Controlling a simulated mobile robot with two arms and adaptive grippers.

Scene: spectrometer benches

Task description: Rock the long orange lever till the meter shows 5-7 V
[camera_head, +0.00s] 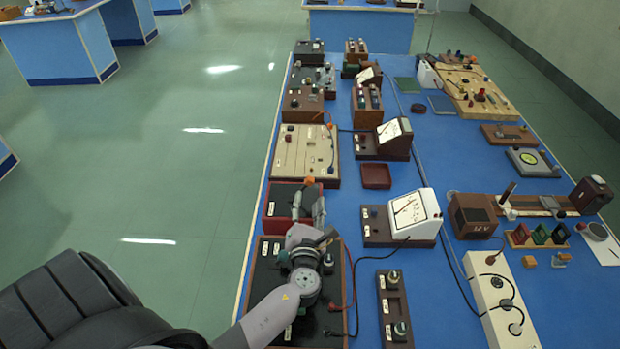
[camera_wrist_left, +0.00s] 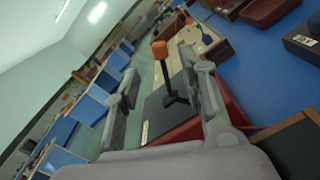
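The lever is a dark shaft with an orange knob (camera_wrist_left: 160,48), rising from a dark-topped red box (camera_wrist_left: 187,128). In the head view the orange knob (camera_head: 309,181) shows just beyond my fingertips, over the red box (camera_head: 275,208). My left gripper (camera_head: 309,204) is open, with its fingers apart over the red box. In the left wrist view the lever stands between the fingers of the gripper (camera_wrist_left: 162,66), with no clear contact. A white-faced meter (camera_head: 412,208) stands on a dark base to the right; its reading is too small to tell. My right gripper is out of view.
A dark board (camera_head: 264,277) with terminals and leads lies under my left arm. A cream panel (camera_head: 290,150) sits beyond the red box. A small two-terminal board (camera_head: 394,300) and a white power strip (camera_head: 495,290) are to the right. Blue tabletop is clear between them.

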